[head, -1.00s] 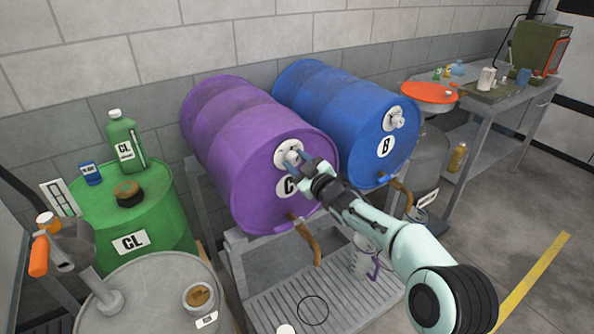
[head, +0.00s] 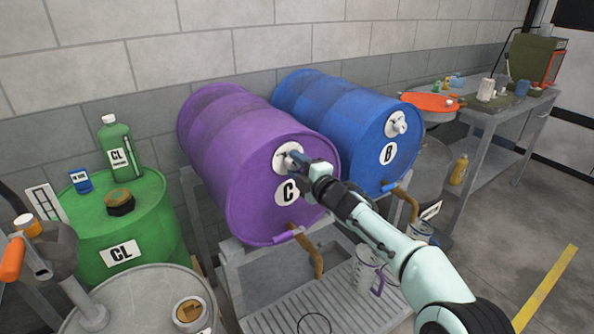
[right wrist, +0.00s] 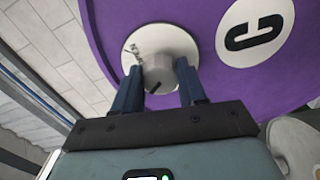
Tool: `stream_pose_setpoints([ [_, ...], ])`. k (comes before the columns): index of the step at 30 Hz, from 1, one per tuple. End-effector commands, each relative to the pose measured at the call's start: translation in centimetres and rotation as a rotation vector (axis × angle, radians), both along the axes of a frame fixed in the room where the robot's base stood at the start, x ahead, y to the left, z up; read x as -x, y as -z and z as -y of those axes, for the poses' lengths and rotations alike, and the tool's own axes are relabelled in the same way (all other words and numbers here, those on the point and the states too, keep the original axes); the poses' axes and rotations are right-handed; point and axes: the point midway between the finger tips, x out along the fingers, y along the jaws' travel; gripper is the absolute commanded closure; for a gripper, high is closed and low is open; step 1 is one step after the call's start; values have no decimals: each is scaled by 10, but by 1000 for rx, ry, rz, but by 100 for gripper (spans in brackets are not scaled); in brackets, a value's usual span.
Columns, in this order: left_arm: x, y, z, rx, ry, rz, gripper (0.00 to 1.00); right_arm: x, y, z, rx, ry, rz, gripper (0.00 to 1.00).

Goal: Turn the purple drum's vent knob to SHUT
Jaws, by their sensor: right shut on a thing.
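The purple drum (head: 240,150) lies on its side on a grey rack, its round end with a "C" label facing me. Its vent knob (right wrist: 162,74) is a grey-white knob with a dark pointer mark, on a pale round plate (right wrist: 137,52) with dark lettering that I cannot read fully. My right gripper (head: 297,157) reaches the knob from the right. In the right wrist view its two blue fingers (right wrist: 160,88) stand on either side of the knob, shut on it. The fingers hide part of the plate. My left gripper is not in view.
A blue drum (head: 340,115) labelled "B" lies beside the purple one, with its own knob (head: 398,122). Brown taps hang below both drums. A green drum (head: 150,225) with bottles stands at left. A workbench (head: 490,125) is at back right.

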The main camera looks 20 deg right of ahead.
Motion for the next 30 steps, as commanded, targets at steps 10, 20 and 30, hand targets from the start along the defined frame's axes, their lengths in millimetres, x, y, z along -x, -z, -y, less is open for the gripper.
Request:
stream_pose_setpoints([
  [10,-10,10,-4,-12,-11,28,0,0,1,0,146,1,19,89],
  [20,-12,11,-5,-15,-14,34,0,0,0,1,178,2,23,89],
  [30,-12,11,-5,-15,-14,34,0,0,0,1,177,1,23,33],
])
